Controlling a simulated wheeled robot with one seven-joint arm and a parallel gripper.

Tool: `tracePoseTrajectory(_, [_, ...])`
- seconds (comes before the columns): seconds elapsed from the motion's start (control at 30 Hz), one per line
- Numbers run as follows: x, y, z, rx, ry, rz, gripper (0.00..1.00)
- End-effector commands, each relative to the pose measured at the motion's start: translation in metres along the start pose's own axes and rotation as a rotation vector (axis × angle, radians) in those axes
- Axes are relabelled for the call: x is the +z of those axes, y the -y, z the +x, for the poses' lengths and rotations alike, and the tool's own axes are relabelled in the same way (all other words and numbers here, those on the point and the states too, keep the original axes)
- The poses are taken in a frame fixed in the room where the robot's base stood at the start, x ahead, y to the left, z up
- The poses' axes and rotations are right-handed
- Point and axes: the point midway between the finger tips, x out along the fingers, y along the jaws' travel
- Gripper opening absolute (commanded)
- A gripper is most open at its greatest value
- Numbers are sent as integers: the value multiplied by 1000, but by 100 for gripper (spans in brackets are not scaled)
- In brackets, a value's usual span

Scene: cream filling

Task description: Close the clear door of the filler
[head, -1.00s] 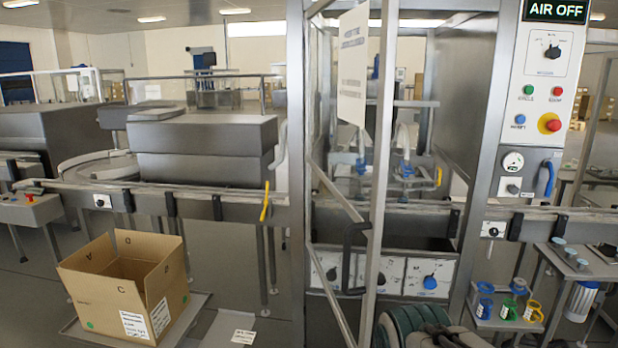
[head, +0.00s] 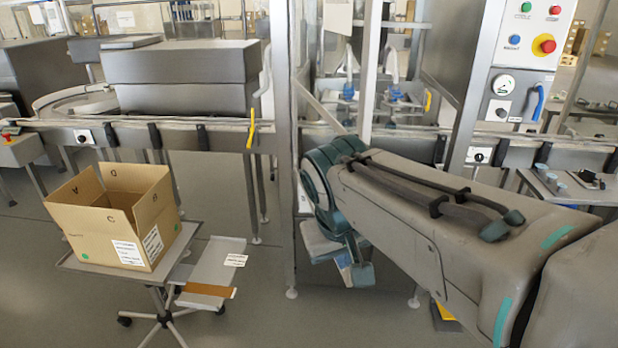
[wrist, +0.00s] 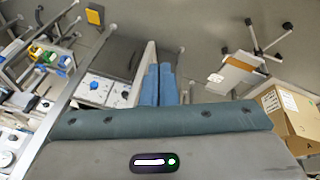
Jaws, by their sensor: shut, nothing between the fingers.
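The clear door (head: 371,65) of the filler is a metal frame with a see-through pane, a diagonal bar and a paper sign. In the head view it stands swung out at an angle from the left post (head: 284,150); my arm hides its lower part and handle. My gripper (head: 358,275) is low in front of the filler, below the door's visible part. In the wrist view its two blue fingers (wrist: 159,78) are together with nothing between them, beside a pale upright bar. I cannot tell whether they touch it. The dial panel (wrist: 97,88) lies to their left.
An open cardboard box (head: 125,218) sits on a wheeled stand at left, with a small tray (head: 212,265) beside it. The control post (head: 500,95) stands right of the door. The conveyor rail (head: 200,125) runs across. Floor between stand and filler is clear.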

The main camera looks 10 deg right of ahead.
Motion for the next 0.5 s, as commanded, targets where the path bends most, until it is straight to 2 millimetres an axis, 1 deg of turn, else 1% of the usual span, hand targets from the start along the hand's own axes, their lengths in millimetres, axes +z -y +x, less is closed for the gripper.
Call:
tracePoseTrajectory(0.03, [-19, 10, -5, 34, -24, -34, 0])
tracePoseTrajectory(0.1, [-42, 20, -22, 85, -55, -64, 0])
tracePoseTrajectory(0.2, [-70, 34, -45, 145, -104, -85, 0])
tracePoseTrajectory(0.33, [-94, 50, -69, 198, -159, -91, 0])
tracePoseTrajectory(0.4, [-101, 55, -79, 214, -180, -89, 0])
tracePoseTrajectory(0.5, [-106, 59, -86, 226, -196, -85, 0])
